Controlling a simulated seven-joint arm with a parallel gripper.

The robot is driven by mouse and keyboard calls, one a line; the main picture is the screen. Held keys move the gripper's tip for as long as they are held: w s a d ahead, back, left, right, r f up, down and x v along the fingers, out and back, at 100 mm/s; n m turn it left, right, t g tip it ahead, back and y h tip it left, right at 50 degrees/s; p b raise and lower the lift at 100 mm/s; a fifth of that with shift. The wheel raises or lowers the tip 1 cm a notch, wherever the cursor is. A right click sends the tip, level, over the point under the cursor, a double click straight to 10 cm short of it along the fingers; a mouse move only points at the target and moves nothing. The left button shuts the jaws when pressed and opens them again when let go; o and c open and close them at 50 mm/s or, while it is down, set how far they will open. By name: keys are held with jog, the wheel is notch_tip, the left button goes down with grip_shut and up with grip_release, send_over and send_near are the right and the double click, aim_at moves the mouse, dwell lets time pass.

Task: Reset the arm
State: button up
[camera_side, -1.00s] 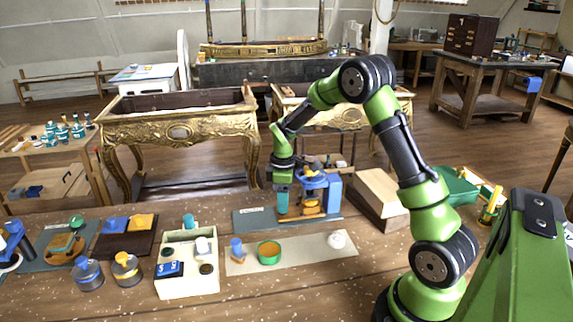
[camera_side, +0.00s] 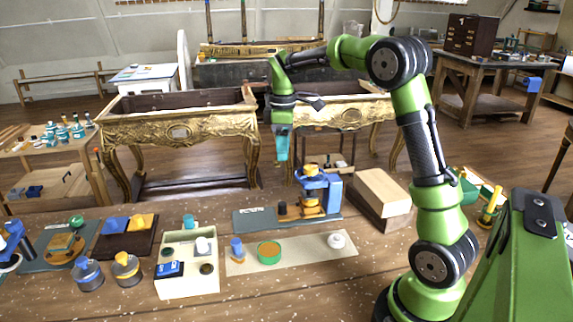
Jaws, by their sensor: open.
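My gripper (camera_side: 282,157) hangs at the end of my green and black arm, pointing down. It is high above the back of the workbench (camera_side: 330,290), clear of everything on it. Its teal fingers appear empty; the gap between them is hard to make out from this side. Below it, a blue stand with orange parts (camera_side: 313,190) stands on a grey-blue mat (camera_side: 250,217). A small dark cylinder (camera_side: 282,209) stands on the mat left of the blue stand.
A cream tray (camera_side: 188,287) holds small items. A beige mat (camera_side: 310,253) bears a green ring-shaped container (camera_side: 269,252), a blue cylinder (camera_side: 237,248) and a white round piece (camera_side: 336,240). Wooden blocks (camera_side: 382,192) lie right of the stand. A gilt console (camera_side: 180,130) stands behind.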

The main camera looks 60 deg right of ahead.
jog(key=s+a+r+m+t+y, duration=0.2)
jog(key=s+a+r+m+t, duration=0.2)
jog(key=s+a, duration=1.4)
jog(key=a+m+t, duration=0.1)
jog(key=m+t, duration=0.2)
jog(key=m, duration=0.3)
jog(key=shift+a, duration=0.25)
jog(key=shift+s, duration=0.1)
